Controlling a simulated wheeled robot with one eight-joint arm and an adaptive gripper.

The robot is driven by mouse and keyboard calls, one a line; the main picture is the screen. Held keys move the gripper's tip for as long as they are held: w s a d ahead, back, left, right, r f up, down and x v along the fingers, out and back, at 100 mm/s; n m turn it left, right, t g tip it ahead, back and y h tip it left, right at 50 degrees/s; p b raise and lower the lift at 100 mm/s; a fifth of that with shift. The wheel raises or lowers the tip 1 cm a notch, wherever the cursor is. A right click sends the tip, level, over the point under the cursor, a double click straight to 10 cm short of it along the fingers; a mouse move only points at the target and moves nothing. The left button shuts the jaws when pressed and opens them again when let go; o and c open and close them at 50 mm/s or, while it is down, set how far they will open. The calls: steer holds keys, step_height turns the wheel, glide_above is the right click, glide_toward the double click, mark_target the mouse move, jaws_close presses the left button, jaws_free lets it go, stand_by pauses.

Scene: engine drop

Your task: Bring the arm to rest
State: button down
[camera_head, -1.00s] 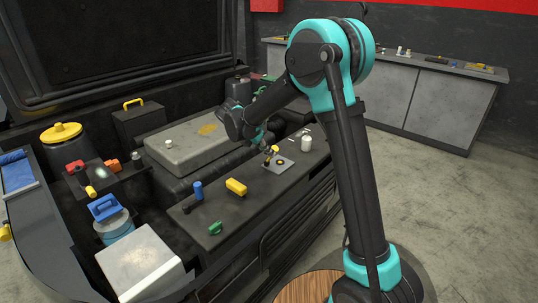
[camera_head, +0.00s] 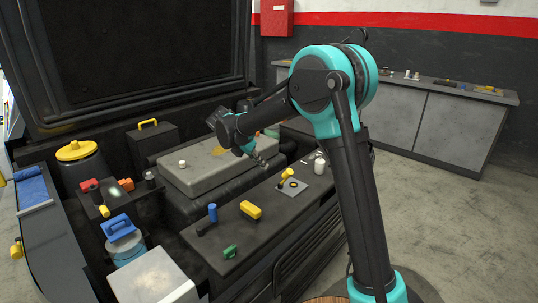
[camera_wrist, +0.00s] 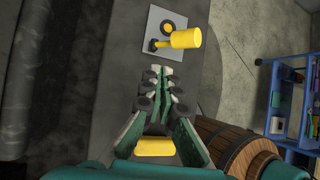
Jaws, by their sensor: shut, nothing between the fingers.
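My arm reaches from the right over the engine bay in the head view. My gripper (camera_head: 264,161) hangs in the air above the dark front ledge (camera_head: 228,262), pointing down and to the right. In the wrist view my gripper (camera_wrist: 160,72) has its fingers together with nothing between them. The same yellow part (camera_head: 287,174) and plate (camera_head: 296,191) show on the ledge in the head view, apart from the gripper.
A yellow block (camera_head: 251,210), a blue cylinder (camera_head: 212,212), a green piece (camera_head: 230,252) and a white bottle (camera_head: 319,165) stand on the ledge. A grey engine cover (camera_head: 190,180) lies behind. A wall bench (camera_head: 440,115) stands at the back right. Open floor (camera_head: 440,220) lies right.

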steer(key=s+d+f+m+g+y, duration=0.1)
steer(key=s+d+f+m+y, duration=0.1)
steer(key=s+d+m, duration=0.6)
steer(key=s+d+f+m+y, duration=0.1)
steer(key=s+d+m, duration=0.3)
steer(key=d, duration=0.7)
steer(key=s+d+f+m+y, duration=0.1)
steer(key=s+d+f+m, duration=0.1)
steer(key=s+m, duration=0.3)
steer(key=s+d+f+m+t+y, duration=0.1)
steer(key=s+d+f+m, duration=0.2)
steer(key=s+m, duration=0.3)
steer(key=s+d+f+m+y, duration=0.1)
steer(key=s+d+f+m, duration=0.2)
steer(key=s+m, duration=0.2)
steer(key=shift+s+d+m, duration=0.2)
steer(key=shift+s+m, duration=0.2)
steer(key=shift+s, duration=0.25)
